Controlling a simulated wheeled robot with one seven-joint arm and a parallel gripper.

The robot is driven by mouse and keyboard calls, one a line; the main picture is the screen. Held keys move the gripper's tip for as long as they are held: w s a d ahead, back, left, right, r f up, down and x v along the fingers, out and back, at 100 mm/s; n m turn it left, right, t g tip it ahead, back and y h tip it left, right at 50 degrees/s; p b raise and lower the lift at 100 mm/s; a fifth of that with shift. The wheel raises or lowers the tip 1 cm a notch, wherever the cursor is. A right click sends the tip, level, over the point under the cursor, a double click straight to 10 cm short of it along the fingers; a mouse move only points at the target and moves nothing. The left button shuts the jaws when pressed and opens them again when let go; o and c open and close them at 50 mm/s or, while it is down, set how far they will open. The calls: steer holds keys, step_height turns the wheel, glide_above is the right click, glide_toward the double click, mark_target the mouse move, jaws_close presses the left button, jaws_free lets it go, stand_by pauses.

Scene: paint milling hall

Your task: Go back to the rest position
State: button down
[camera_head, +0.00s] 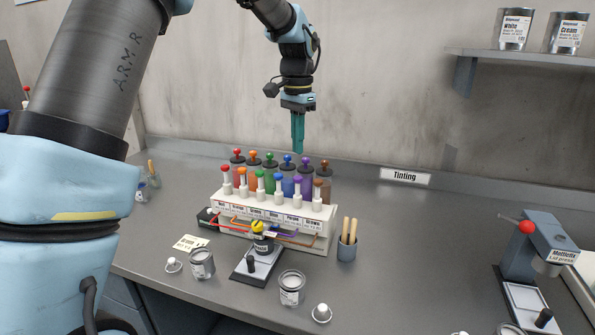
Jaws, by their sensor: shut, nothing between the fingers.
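My gripper (298,148) has teal fingers that are shut with nothing between them. It points straight down and hangs in the air above the back of the tinting rack (330,228). The white rack bears a row of coloured, ball-topped plungers and bottles in red, orange, green, blue, purple and brown. The fingertips look apart from the bottles, though the exact gap is hard to judge from this view. My arm comes down from the top of the picture, and a large part of it fills the left side.
A press (540,250) is far right. A shelf (530,57) holds cans. Bench between is clear.

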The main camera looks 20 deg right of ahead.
stand_by(0.3)
steer(key=a+f+n+b, duration=0.1)
steer(key=a+f+n, duration=0.2)
steer(key=a, duration=0.8)
steer(key=a+f+n+b, duration=0.1)
steer(key=a+f+n, duration=0.25)
steer(key=a, duration=0.75)
steer(key=s+a+f+n, duration=0.2)
steer(key=s+a+n, duration=0.1)
steer(key=s+a, duration=0.2)
steer(key=s+a+f+n+t+b, duration=0.1)
steer(key=s+a+f+n, duration=0.2)
steer(key=s+a, duration=0.3)
steer(key=a+n, duration=0.1)
steer(key=a, duration=0.2)
steer(key=shift+a+f+t, duration=0.3)
steer(key=shift+a+f, duration=0.05)
steer(key=shift+d, duration=0.1)
